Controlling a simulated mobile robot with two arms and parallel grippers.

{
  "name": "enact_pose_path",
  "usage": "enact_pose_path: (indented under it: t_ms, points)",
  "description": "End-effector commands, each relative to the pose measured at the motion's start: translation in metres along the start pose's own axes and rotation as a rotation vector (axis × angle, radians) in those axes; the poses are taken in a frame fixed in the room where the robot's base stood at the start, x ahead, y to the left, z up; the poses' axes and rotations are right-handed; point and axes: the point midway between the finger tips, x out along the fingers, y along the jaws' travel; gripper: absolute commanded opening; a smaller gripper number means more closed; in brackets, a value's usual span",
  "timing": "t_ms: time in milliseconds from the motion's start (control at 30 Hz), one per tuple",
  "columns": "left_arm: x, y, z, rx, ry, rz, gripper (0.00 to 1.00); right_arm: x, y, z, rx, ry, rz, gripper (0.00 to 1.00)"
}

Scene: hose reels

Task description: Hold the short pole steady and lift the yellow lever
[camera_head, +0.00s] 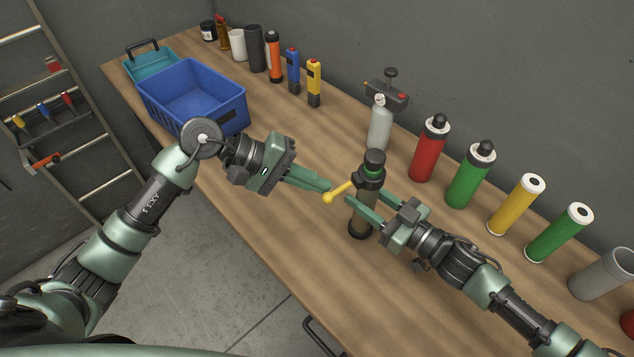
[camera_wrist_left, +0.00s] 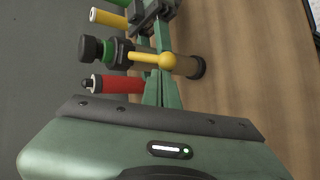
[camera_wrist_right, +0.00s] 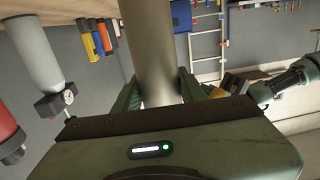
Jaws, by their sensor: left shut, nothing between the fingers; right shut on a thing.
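The short pole (camera_head: 360,217) stands upright on the bench, with a black cap, a green band and a dark collar. The yellow lever (camera_head: 340,191) sticks out from the collar to the left, its round knob at the outer end. My right gripper (camera_head: 356,197) is shut on the pole's tan shaft below the collar; the shaft (camera_wrist_right: 150,50) also fills the middle of the right wrist view. My left gripper (camera_head: 328,187) is shut and empty, its tips close beside the lever's knob (camera_wrist_left: 167,62). I cannot tell whether they touch it.
A grey bottle (camera_head: 380,128), a red cylinder (camera_head: 428,152) and a green cylinder (camera_head: 470,178) stand close behind the pole. A blue crate (camera_head: 190,105) is at the bench's far left. The bench (camera_head: 290,225) is clear in front of the left gripper.

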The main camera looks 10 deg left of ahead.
Motion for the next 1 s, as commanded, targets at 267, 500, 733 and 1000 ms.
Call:
enact_pose_path:
  t_ms: [267, 500, 733, 1000]
  points:
    - [-0.0061, 0.0071, 0.0022, -0.035, -0.001, -0.137, 0.0, 0.0, 0.0012, -0.0001, 0.0, -0.001, 0.003, 0.0]
    - [-0.0078, 0.01, 0.0037, -0.056, -0.004, -0.198, 0.0, 0.0, 0.0014, 0.0, 0.0, -0.001, 0.003, 0.0]
    - [-0.0085, 0.011, 0.0045, -0.066, -0.005, -0.229, 0.0, 0.0, 0.0015, 0.0001, 0.0, -0.001, 0.004, 0.0]
    - [-0.0091, 0.012, 0.0048, -0.07, -0.006, -0.245, 0.0, 0.0, 0.0017, 0.0001, 0.0, -0.002, 0.004, 0.0]
